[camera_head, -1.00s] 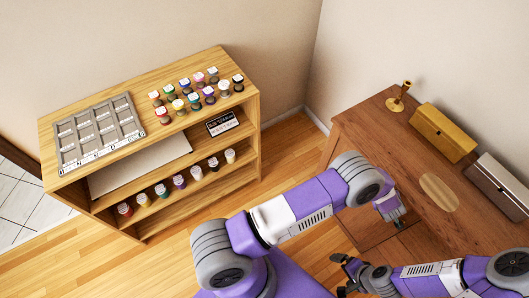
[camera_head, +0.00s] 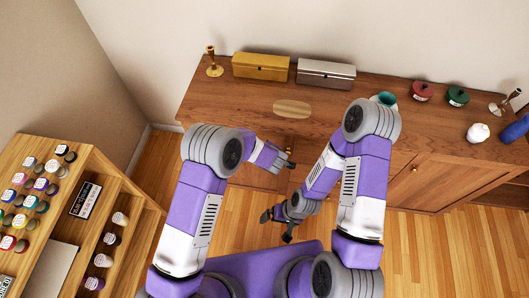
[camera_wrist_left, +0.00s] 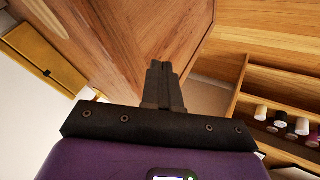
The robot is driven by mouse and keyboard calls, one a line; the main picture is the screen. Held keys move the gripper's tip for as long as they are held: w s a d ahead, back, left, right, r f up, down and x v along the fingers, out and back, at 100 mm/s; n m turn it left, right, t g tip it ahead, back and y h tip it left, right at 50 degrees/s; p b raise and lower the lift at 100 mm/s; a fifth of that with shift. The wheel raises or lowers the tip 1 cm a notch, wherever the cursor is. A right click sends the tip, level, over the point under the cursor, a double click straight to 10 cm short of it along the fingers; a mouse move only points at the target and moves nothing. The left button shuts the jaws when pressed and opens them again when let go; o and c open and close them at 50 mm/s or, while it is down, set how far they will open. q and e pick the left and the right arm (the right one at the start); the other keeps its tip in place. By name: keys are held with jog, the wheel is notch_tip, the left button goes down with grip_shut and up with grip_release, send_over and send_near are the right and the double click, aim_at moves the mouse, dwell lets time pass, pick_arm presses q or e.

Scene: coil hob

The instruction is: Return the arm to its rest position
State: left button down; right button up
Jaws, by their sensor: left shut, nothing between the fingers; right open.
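My left gripper (camera_head: 289,165) is at the end of the arm coming in from the left, over the front edge of the wooden cabinet in the head view. In the left wrist view its fingers (camera_wrist_left: 162,72) are together with nothing between them. My right gripper (camera_head: 278,226) hangs lower, over the floor in front of the cabinet, with its dark fingers apart and empty. Both arms are bent and stand close to each other in front of my body.
The wooden cabinet (camera_head: 235,100) carries a gold box (camera_head: 260,68), a silver box (camera_head: 325,75), a candlestick (camera_head: 213,62), red (camera_head: 421,92) and green (camera_head: 457,97) pots. A shelf unit (camera_head: 98,165) with several small jars stands left. Floor (camera_head: 445,250) is open at right.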

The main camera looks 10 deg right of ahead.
pick_arm(q)
jog(key=v, duration=0.3)
jog(key=shift+d, duration=0.15)
jog(key=s+a+f+m+g+h+b, duration=0.1)
jog(key=s+a+f+m+g+b, duration=0.3)
jog(key=a+f, duration=0.6)
jog(key=s+a+m+g+h, duration=0.1)
jog(key=s+a, duration=0.2)
jog(key=s, duration=0.3)
jog(key=s+a+f+m+g+h, duration=0.1)
jog(key=s+a, duration=0.2)
jog(key=s, duration=0.3)
jog(key=s+a+m+g+h, duration=0.1)
jog(key=s+a+h, duration=0.1)
jog(key=s, duration=0.5)
jog(key=shift+a+f+m, duration=0.25)
jog(key=shift+a+m, duration=0.05)
jog(key=shift+a, duration=0.15)
